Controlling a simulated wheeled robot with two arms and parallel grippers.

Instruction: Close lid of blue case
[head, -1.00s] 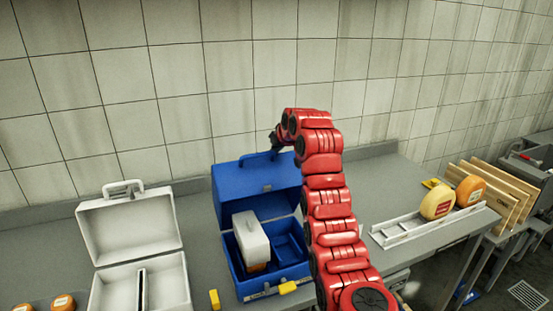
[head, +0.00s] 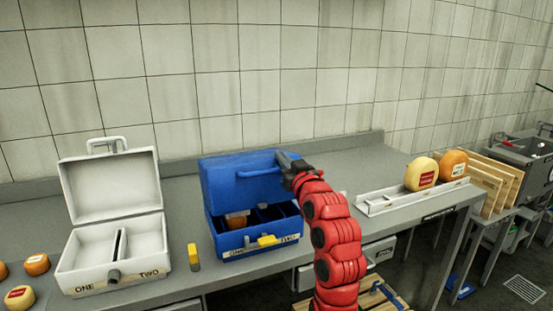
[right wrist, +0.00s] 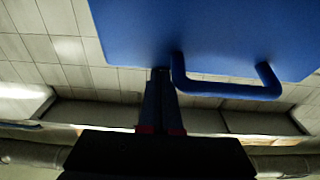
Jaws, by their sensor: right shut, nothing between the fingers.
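The blue case (head: 232,246) stands on the counter. Its blue lid (head: 225,185) is tilted forward over the open lower part, with its handle (head: 262,172) facing me. My right gripper (head: 283,158) is shut and empty at the lid's upper right edge, beside the handle. In the right wrist view, the shut fingers (right wrist: 160,85) point up at the lid (right wrist: 200,35), just left of its handle (right wrist: 225,88); I cannot tell whether they touch it. An orange item (head: 237,219) shows inside the case, partly under the lid. My left gripper is out of view.
Cheese wheels (head: 420,174) sit on a white rack (head: 385,203) at the right. A tiled wall rises behind the counter (head: 180,190).

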